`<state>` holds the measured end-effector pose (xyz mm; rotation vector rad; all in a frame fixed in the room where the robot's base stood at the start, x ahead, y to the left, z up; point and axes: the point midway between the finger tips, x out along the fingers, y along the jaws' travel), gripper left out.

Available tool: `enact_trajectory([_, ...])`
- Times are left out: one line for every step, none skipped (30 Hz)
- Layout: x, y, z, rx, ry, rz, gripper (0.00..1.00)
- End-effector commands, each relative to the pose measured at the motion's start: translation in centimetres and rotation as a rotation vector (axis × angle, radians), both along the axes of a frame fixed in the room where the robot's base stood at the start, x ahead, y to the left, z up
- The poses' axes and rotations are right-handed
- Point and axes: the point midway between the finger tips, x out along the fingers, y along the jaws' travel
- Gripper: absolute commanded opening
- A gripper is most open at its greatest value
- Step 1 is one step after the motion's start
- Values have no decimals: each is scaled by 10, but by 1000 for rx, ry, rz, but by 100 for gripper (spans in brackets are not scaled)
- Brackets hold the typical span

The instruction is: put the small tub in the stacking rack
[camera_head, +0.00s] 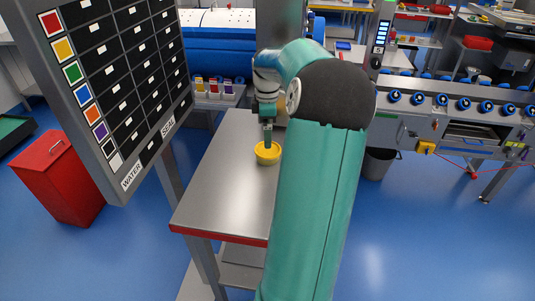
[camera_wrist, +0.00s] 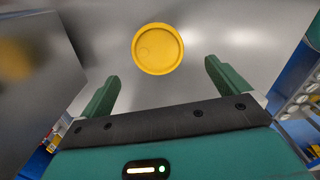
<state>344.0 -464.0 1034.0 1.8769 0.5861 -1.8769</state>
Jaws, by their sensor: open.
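A small round yellow tub (camera_head: 267,157) stands upright on the steel table, below my gripper (camera_head: 268,135). In the wrist view the tub (camera_wrist: 158,49) shows from above as a yellow disc with a raised rim, ahead of and between the two green fingers. My gripper (camera_wrist: 160,72) is open, with nothing held between the fingers. In the head view the fingers overlap the tub's far side, so I cannot tell whether they touch it. I cannot make out for certain which thing is the stacking rack; my arm hides part of the table.
The steel table (camera_head: 215,190) has a red front edge and bare room left of the tub. A board (camera_head: 115,75) with coloured squares stands at the left. Small coloured containers (camera_head: 215,88) stand behind the table. A red bin (camera_head: 60,180) is on the floor.

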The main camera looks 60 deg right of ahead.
Motion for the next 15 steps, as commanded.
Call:
enact_trajectory([-1,0,-11,4,0,0,100])
enact_trajectory([-1,1,-17,3,1,0,100])
enact_trajectory([-1,0,-23,2,2,0,100])
enact_trajectory([0,0,-27,2,1,0,100])
enact_trajectory([0,0,-31,2,0,-1,100])
enact_trajectory([0,0,-35,2,0,-1,100])
enact_trajectory([0,1,-37,1,0,-1,100])
enact_trajectory([0,0,-38,1,-1,-1,100])
enact_trajectory([0,0,-40,-1,-1,0,100])
enact_trajectory([1,0,-42,0,0,0,100])
enact_trajectory([1,0,-44,0,0,0,100])
enact_trajectory([1,0,-48,1,1,1,100])
enact_trajectory([2,0,-51,2,0,1,100])
enact_trajectory([2,0,-55,3,-1,0,100])
enact_trajectory([3,-1,-61,3,-1,-1,100])
